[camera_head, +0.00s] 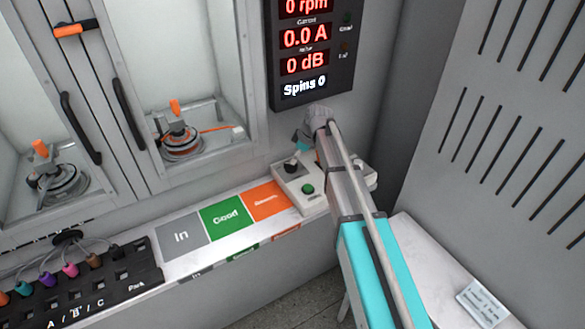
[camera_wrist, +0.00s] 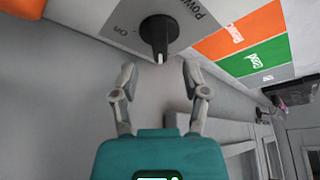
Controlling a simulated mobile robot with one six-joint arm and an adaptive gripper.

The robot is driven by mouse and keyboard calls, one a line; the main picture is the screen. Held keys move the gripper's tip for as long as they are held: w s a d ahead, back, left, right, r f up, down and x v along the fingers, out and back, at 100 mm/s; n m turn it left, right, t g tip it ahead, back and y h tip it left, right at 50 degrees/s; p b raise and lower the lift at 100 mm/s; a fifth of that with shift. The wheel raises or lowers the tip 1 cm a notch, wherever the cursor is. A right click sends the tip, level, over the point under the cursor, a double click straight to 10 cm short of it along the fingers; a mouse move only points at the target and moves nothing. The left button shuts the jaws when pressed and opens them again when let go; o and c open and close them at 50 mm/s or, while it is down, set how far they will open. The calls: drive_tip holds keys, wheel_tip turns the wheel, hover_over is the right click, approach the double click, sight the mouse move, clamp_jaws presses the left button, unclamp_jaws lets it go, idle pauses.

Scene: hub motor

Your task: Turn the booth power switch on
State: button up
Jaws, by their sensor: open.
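The power switch (camera_wrist: 158,38) is a black rotary knob on a grey panel in the wrist view. "POWER" is printed beside it and "ON" to its left. Its white-tipped pointer faces down toward my gripper, not at the "ON" label. My gripper (camera_wrist: 158,78) is open and empty, its two fingers apart just below the knob and not visibly touching it. In the head view, a pale control box (camera_head: 312,200) carries a black knob (camera_head: 291,164) and a green button (camera_head: 308,188). My arm hides part of the box, and the fingers are hard to make out there.
A display (camera_head: 305,50) reading 0 rpm, 0.0 A, 0 dB hangs above the box. Grey, green (camera_head: 226,216) and orange label areas lie along the ledge to the left. Glass-fronted cabinets (camera_head: 185,80) stand behind. A slotted panel (camera_head: 510,120) is at right.

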sight(291, 167)
drive_tip(key=shift+b+x, duration=1.65)
drive_tip(key=shift+x, duration=0.45)
clamp_jaws()
